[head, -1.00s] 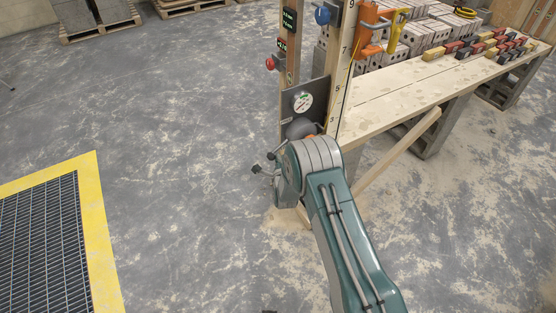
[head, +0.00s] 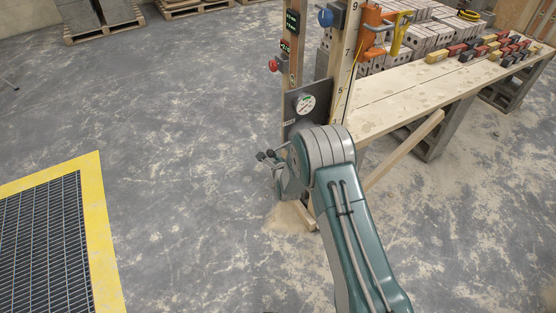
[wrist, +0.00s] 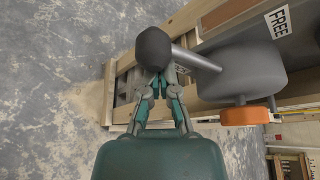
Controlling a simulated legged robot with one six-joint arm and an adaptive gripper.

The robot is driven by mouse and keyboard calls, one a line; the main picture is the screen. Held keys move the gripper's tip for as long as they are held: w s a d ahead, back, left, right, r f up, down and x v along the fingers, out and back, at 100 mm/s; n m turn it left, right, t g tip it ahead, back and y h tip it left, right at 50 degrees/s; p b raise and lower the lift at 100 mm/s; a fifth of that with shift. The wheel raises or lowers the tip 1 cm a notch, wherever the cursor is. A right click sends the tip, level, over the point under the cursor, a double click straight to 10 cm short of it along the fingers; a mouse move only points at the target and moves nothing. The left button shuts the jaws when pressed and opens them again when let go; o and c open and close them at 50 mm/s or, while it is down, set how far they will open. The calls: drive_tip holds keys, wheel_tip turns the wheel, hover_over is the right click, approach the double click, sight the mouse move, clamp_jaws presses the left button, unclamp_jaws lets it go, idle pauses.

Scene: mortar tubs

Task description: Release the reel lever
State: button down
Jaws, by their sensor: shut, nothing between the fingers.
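The reel lever is a grey rod (wrist: 197,60) with a dark round knob (wrist: 153,47), joined to a grey rounded reel body (wrist: 245,72) in the wrist view. An orange part (wrist: 246,116) sits on the body's lower side. My gripper (wrist: 157,80) is shut and empty. Its fingertips appear just below the knob, partly behind it; I cannot tell whether they touch. In the head view my arm covers the reel and most of the gripper.
A label reading FREE (wrist: 277,22) is beside the reel. The wooden bench (head: 400,97) stands to the right. Concrete floor on the left is open up to a yellow-edged grate (head: 97,215).

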wheel_tip(320, 180, up, 3)
drive_tip(key=shift+a+r, duration=0.1)
idle(0.4)
drive_tip(key=shift+f, duration=0.6)
drive_tip(key=s+d+r, duration=0.1)
drive_tip(key=s+d, duration=0.4)
drive_tip(key=s, duration=0.3)
drive_tip(key=shift+d+r, duration=0.15)
drive_tip(key=shift+a, duration=0.2)
